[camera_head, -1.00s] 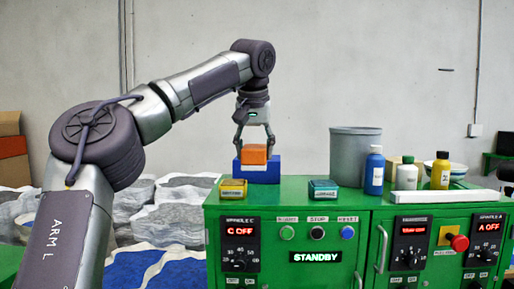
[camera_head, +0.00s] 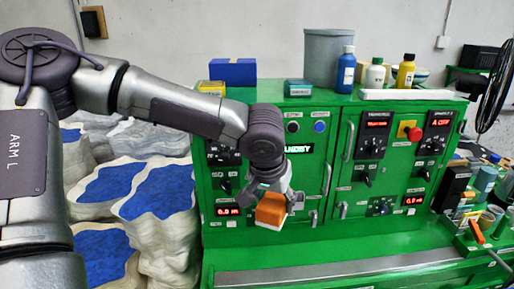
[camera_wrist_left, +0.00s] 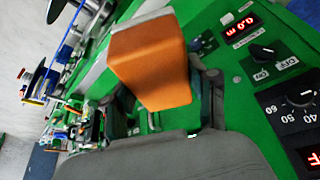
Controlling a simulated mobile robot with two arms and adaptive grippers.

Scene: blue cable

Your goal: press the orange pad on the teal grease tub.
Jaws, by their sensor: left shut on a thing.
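The orange pad (camera_head: 270,209), a block with a pale underside, is held in my left gripper (camera_head: 272,196) in front of the green cabinet. In the left wrist view the orange pad (camera_wrist_left: 150,62) sits between the fingers, and its pale face shows at the top edge. A low teal tub with a label (camera_head: 298,88) stands on the cabinet top, above and behind the gripper and apart from the pad. The tub's upper face is hard to make out. My right gripper is not in view.
A blue box (camera_head: 233,72) and a yellow tub (camera_head: 211,89) stand on the cabinet top left of the teal tub. A grey bin (camera_head: 328,59) and several bottles stand to its right. A green ledge (camera_head: 340,262) runs below. Knobs and switches cover the cabinet front.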

